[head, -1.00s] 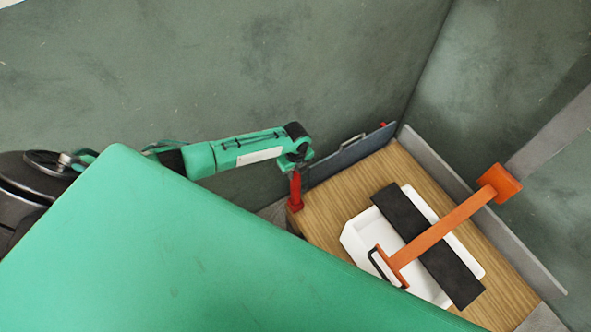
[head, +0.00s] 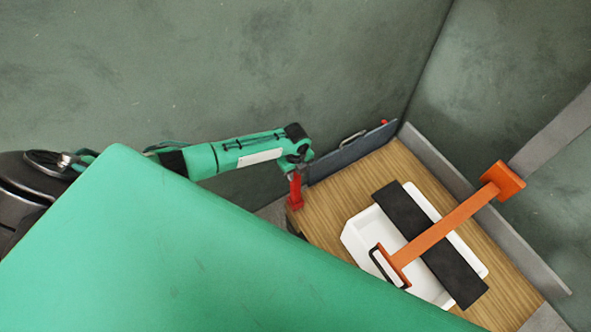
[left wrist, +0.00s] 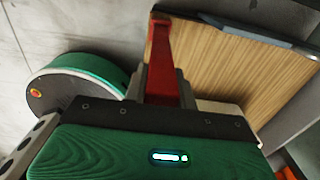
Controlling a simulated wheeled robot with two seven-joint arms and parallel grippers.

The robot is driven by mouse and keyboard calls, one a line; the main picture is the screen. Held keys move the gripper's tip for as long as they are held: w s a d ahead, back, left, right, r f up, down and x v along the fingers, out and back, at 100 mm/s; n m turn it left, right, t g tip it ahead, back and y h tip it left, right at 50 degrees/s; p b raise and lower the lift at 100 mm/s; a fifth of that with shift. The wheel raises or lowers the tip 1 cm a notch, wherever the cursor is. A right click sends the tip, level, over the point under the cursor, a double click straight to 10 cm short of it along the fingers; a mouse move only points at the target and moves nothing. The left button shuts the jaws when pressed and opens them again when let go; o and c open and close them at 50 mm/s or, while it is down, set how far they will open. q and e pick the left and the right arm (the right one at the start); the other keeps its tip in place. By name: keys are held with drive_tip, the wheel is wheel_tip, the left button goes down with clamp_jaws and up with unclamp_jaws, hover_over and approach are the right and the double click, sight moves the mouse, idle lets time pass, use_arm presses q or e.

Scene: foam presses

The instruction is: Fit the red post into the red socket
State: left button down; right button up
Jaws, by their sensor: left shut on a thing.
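The red post (head: 295,190) hangs from my left gripper (head: 295,172) at the left corner of the wooden worktop in the head view. In the left wrist view the red post (left wrist: 163,62) sticks out from between the jaws of my left gripper (left wrist: 163,85), with its far end by the corner of the wood. My left gripper is shut on it. Whether the post's tip touches anything cannot be told. I cannot make out the red socket for certain. A small red bit (head: 384,122) shows at the far end of the dark blue panel. My right gripper is not in view.
The wooden worktop (head: 335,190) bears a white tray (head: 352,238), a black bar (head: 430,245) and an orange T-shaped piece (head: 445,225). A dark blue panel (head: 345,155) with a handle stands along its back edge. A grey rail (head: 480,210) borders the right side.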

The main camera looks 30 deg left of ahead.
use_arm(q)
drive_tip(key=shift+f, duration=0.25)
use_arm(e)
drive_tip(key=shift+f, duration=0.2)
use_arm(q)
drive_tip(key=c, duration=1.1)
unclamp_jaws()
drive_tip(key=shift+o, duration=0.2)
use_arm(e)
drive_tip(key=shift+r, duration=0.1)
use_arm(q)
wheel_tip(320, 180, up, 14)
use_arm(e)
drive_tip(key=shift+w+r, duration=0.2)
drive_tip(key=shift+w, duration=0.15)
